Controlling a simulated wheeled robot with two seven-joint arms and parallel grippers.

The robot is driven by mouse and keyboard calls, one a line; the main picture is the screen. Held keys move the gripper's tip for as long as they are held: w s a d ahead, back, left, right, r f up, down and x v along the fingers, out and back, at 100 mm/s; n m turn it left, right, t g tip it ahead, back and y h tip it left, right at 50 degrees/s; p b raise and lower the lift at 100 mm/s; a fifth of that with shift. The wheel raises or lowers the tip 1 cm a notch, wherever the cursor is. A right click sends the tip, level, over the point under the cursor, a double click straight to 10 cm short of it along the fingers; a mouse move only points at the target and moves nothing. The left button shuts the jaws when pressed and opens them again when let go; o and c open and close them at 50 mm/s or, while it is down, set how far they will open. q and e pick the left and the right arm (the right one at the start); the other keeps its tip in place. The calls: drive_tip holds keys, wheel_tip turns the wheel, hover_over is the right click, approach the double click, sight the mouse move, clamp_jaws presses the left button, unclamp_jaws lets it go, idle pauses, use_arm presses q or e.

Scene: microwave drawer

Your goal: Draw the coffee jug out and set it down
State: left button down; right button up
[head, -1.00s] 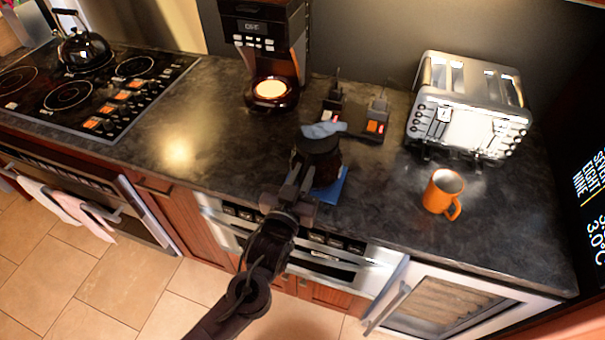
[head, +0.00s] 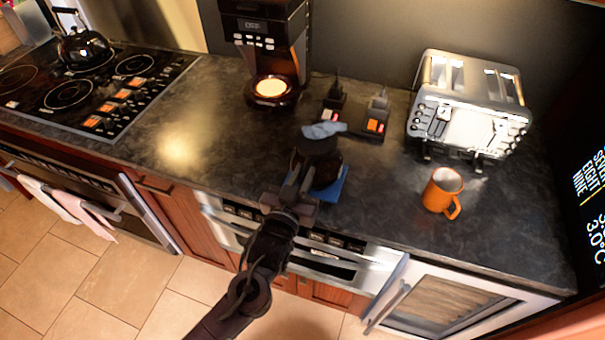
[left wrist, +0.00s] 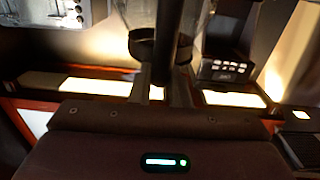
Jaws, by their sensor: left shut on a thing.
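The coffee jug (head: 326,170), dark with a black lid, is out of the machine and upright over a blue mat (head: 334,192) near the counter's front edge. Whether its base touches the mat is hidden. My left gripper (head: 293,190) is shut on the jug's handle from the front left. In the left wrist view, the dark handle (left wrist: 172,45) stands between the fingers, with the clear glass and dark coffee of the jug (left wrist: 146,46) behind. The coffee machine (head: 262,40) stands at the back with its lit plate (head: 271,88) empty. My right gripper is not in view.
A grey-blue cloth (head: 323,130) lies just behind the jug. A power strip with plugs (head: 355,122), a toaster (head: 468,110) and an orange mug (head: 441,192) stand to the right. A kettle (head: 83,48) is on the hob. The counter left of the jug is clear.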

use_arm(q)
drive_tip(key=shift+r, duration=0.25)
